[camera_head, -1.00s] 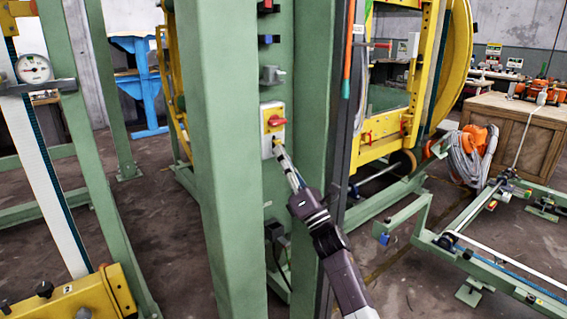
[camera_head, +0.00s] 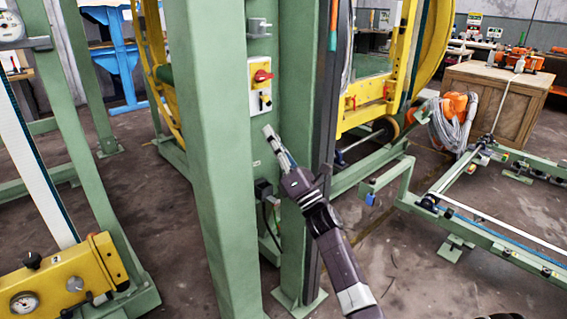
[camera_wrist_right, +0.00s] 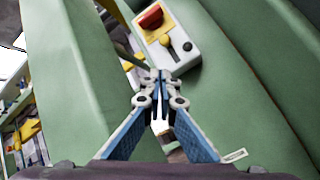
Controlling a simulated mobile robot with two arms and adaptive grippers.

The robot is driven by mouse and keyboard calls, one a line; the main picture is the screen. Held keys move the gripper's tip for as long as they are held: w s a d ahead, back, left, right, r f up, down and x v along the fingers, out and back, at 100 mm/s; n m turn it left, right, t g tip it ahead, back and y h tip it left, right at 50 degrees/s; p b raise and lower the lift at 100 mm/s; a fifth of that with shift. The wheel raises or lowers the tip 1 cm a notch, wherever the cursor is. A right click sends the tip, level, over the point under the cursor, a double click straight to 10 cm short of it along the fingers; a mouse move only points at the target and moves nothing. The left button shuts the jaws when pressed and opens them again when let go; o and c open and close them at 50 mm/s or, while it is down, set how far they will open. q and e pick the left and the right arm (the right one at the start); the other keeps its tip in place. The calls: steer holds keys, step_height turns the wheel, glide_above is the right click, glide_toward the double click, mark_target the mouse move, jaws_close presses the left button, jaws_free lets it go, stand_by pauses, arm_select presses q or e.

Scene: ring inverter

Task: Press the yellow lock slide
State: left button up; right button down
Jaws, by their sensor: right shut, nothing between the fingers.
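A pale switch box (camera_head: 260,86) is mounted on the green post. It has a red knob (camera_head: 262,75) on a yellow plate and a small black and yellow slide (camera_head: 265,101) below it. In the right wrist view the box (camera_wrist_right: 175,42) shows ahead of the fingers, with the red knob (camera_wrist_right: 151,16) and a slot with a small dark knob (camera_wrist_right: 187,46). The slide's exact position is too small to tell. My right gripper (camera_head: 269,131) is shut and empty, below the box and apart from it in the head view; its fingertips (camera_wrist_right: 159,78) overlap the box's lower edge in the wrist view.
Green posts (camera_head: 205,150) stand close to my right arm on the left and behind. A grey metal fitting (camera_head: 259,27) sits above the box and a black connector (camera_head: 264,189) below. Yellow machine frames stand at left and right.

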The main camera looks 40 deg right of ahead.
arm_select(q)
steer(key=shift+v, duration=0.8)
arm_select(e)
steer(key=v, duration=0.7)
arm_select(q)
steer(key=shift+d, duration=0.1)
arm_select(e)
steer(key=shift+d, duration=0.1)
